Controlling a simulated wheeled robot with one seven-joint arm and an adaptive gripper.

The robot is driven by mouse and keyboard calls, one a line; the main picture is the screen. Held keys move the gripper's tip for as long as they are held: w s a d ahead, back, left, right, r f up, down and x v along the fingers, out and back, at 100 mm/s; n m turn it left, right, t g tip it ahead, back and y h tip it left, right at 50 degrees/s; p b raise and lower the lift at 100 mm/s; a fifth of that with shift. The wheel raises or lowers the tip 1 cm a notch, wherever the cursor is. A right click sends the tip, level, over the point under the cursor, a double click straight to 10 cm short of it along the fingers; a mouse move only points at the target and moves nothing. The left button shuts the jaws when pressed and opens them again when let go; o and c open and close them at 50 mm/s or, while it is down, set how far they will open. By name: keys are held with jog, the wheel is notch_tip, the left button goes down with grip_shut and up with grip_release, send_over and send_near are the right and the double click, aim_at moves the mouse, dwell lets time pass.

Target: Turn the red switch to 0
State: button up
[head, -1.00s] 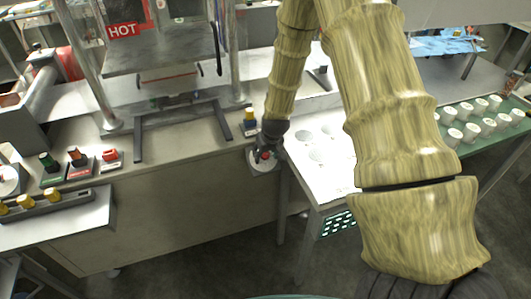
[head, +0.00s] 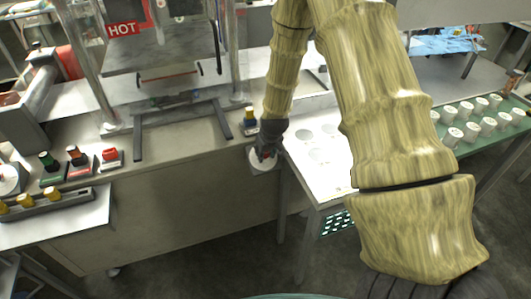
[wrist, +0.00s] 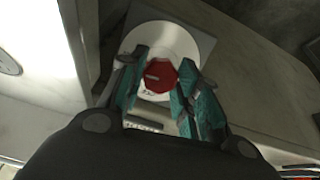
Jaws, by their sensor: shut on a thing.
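The red switch is a red faceted knob (wrist: 158,77) on a round white dial (wrist: 180,42) with a square grey plate behind it, on the front face of the grey machine cabinet. In the wrist view the knob sits between the two teal finger pads of my gripper (wrist: 161,88), which is shut on it. A small pale mark shows on the knob; the dial's markings are too small or too covered to read. In the head view my gripper (head: 266,152) hides most of the knob, and the white dial (head: 262,166) shows below it.
A yellow-topped button (head: 249,114) stands on the cabinet top just above. Green and red buttons (head: 110,156) stand farther left. A lit white table (head: 320,178) adjoins on the right, and a green tray (head: 465,148) of white cups lies beyond.

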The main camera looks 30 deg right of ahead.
jog(key=n, duration=0.5)
jog(key=shift+h+b, duration=0.3)
jog(key=shift+b, duration=0.1)
jog(key=n, duration=0.3)
jog(key=shift+a+f+n+h+b, duration=0.1)
jog(key=shift+a+n+h+b, duration=0.05)
jog(key=shift+n+h+b, duration=0.15)
jog(key=n+b, duration=0.1)
jog(key=n, duration=0.3)
jog(key=shift+t, duration=0.3)
jog(key=shift+s+n+h+b, duration=0.1)
jog(key=shift+n+h+b, duration=0.4)
jog(key=shift+n, duration=1.3)
jog(key=o, duration=1)
